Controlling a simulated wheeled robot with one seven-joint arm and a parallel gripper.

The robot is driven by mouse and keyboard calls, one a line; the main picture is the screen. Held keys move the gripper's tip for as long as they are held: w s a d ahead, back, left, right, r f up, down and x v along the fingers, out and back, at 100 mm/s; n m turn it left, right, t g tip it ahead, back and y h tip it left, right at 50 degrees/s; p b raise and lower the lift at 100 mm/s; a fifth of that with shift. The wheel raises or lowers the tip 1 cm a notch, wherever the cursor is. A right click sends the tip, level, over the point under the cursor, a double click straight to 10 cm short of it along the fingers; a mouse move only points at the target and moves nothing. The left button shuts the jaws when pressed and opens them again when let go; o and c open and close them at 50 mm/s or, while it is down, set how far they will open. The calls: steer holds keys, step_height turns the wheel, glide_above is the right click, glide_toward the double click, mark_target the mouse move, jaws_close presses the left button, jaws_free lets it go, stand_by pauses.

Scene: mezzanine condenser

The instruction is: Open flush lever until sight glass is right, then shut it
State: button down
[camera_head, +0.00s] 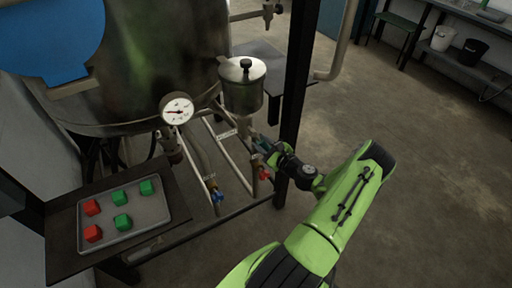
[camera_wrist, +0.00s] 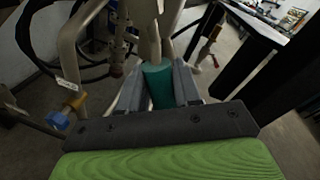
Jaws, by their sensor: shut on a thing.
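A teal-green grip (camera_wrist: 158,86), which looks like the handle of the flush lever, sits between the two grey fingers of my gripper (camera_wrist: 160,92) in the wrist view. The fingers are shut on it. In the head view my gripper (camera_head: 268,148) is at the pipework just below and right of a steel pot (camera_head: 242,92) with a black-knobbed lid. A bit of teal shows there; the rest of the lever is hidden. I cannot make out the sight glass or its contents for certain in either view.
A blue-handled valve (camera_head: 214,193) and a red-handled valve (camera_head: 264,174) are close below my gripper. A round gauge (camera_head: 177,108) is on the large vessel (camera_head: 150,60). A tray (camera_head: 151,216) holds red and green blocks. A black post (camera_head: 294,100) stands beside my arm. Floor at right is clear.

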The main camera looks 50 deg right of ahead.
steer(key=n, duration=0.1)
steer(key=d+r+n, duration=0.1)
steer(key=n, duration=0.1)
steer(key=shift+s+d+r+g+h+p, duration=0.2)
steer(key=shift+s+d+g+h+p, duration=0.1)
steer(key=shift+d+g+h, duration=0.1)
steer(key=n, duration=0.1)
steer(key=r+n, duration=0.1)
steer(key=shift+d+r+n, duration=0.15)
steer(key=shift+d+n, duration=0.15)
steer(key=shift+d, duration=0.1)
steer(key=r+n, duration=0.1)
steer(key=n+h, duration=0.1)
steer(key=shift+s+d+r+n+g+b, duration=0.15)
steer(key=shift+d+r+n+g+b, duration=0.15)
steer(key=shift+d+r+g+b, duration=0.1)
steer(key=shift+r+n+h+b, duration=0.45)
steer(key=shift+r+n, duration=0.25)
steer(key=shift+n, duration=0.4)
steer(key=c, duration=0.9)
jaws_free()
steer(key=shift+r, duration=0.1)
steer(key=shift+s, duration=0.1)
